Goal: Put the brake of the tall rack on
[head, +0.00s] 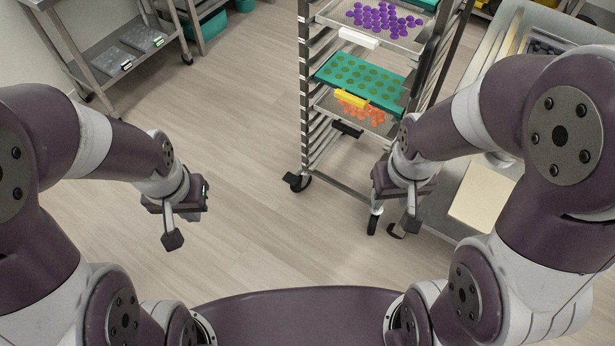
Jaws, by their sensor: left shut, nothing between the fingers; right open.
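The tall rack (304,95) stands upright at the upper right of the middle, holding several trays. Its near-left caster (297,181) and its near-right caster (374,222) show at the floor; a dark pedal-like part sits by the left one. I cannot tell the brake's position. My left gripper (172,240) is shut and empty, over bare floor to the left of the rack. My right gripper (405,228) is open, in front of the rack's near-right corner and close to that caster in the picture; touching or apart is unclear. My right arm hides part of the rack's right side.
A steel table (440,205) with a cream board (484,195) stands right of the rack, partly behind my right arm. A steel shelf cart (100,45) stands at the upper left. Teal bins (207,27) sit near it. The floor between is clear.

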